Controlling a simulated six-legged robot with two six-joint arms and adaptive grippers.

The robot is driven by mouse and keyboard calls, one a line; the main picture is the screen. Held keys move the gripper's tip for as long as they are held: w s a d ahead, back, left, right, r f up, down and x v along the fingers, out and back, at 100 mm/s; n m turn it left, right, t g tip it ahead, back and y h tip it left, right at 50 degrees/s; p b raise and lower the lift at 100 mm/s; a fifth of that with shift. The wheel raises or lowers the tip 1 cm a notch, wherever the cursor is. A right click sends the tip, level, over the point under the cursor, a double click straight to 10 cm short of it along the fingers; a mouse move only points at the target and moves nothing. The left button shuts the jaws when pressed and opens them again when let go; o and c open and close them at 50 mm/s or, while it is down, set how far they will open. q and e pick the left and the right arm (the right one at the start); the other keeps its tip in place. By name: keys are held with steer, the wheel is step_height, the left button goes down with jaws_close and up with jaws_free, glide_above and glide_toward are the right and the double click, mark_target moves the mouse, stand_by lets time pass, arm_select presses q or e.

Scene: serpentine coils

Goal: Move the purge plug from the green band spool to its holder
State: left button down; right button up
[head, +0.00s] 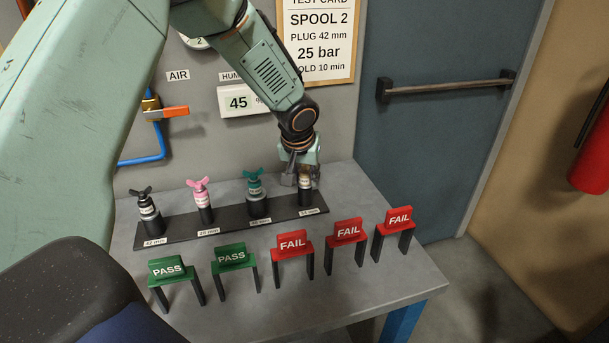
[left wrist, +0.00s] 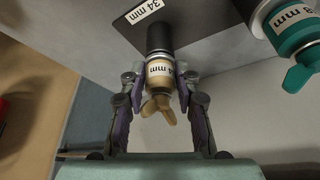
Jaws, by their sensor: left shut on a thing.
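My left gripper (head: 303,180) is shut on a tan purge plug (head: 306,185) with a wing top, at the right end of a dark holder strip (head: 231,222). In the left wrist view, both fingers (left wrist: 160,88) press on the tan collar of the plug (left wrist: 159,70), and its black end points to the strip (left wrist: 125,42) near a "34 mm" label. I cannot tell whether the plug is fully seated. The green band spool is not in view. My right gripper is not in view.
Black (head: 148,212), pink (head: 202,198) and teal (head: 257,196) plugs stand along the strip, the teal one closest to my gripper. Green PASS signs (head: 168,268) and red FAIL signs (head: 292,243) stand in front on the grey table (head: 330,295). The wall is close behind.

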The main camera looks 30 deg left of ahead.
arm_select(q)
steer(key=shift+f, duration=0.1)
steer(key=c, duration=0.9)
jaws_free()
steer(key=shift+s, duration=0.1)
steer(key=v, duration=1.2)
